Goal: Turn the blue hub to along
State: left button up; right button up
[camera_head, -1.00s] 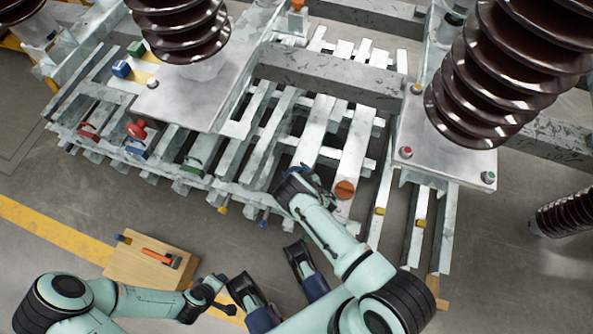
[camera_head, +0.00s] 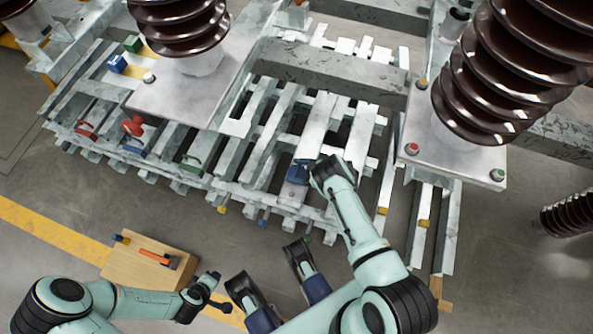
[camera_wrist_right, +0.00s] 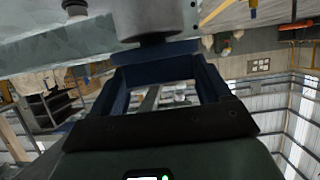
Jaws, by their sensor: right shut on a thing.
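My right gripper (camera_head: 298,172) is over the pale slatted steel frame, reaching in from the lower right. In the right wrist view its two dark blue fingers (camera_wrist_right: 157,85) are shut on the blue hub (camera_wrist_right: 155,51). The hub shows as a blue bar at the fingertips, under a dark shaft and a grey cylinder. In the head view the hub and the fingers merge into one small blue patch, so the hub's exact angle cannot be told. My left gripper (camera_head: 212,291) is low on the left, away from the frame; its jaws are too small to read.
A wooden box (camera_head: 150,266) with an orange-handled tool stands at lower left. Red (camera_head: 133,126) and green (camera_head: 191,165) handles sit on the frame's left side. Large brown insulators (camera_head: 510,70) rise at upper right and upper left.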

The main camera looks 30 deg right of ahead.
aim_at(297, 170)
pick_arm(q)
jog(key=shift+s+f, duration=0.15)
jog(key=shift+s, duration=0.05)
dwell(0.3)
pick_arm(e)
jog(key=o, duration=1)
jog(key=shift+c, duration=0.2)
notch_tip(297, 170, up, 5)
jog(key=shift+w+f+p, duration=0.1)
jog(key=shift+f+p, duration=0.05)
jog(key=shift+p, duration=0.8)
pick_arm(q)
jog(key=s+d+r+g+h+p, duration=0.1)
jog(key=s+d+r+g+p, duration=0.2)
jog(key=s+r, duration=0.5)
jog(key=shift+s+d+m+h+p, duration=0.35)
jog(key=shift+s+d+p, duration=0.2)
jog(key=shift+d+p, duration=0.35)
pick_arm(e)
notch_tip(297, 170, up, 15)
jog(key=shift+r, duration=0.2)
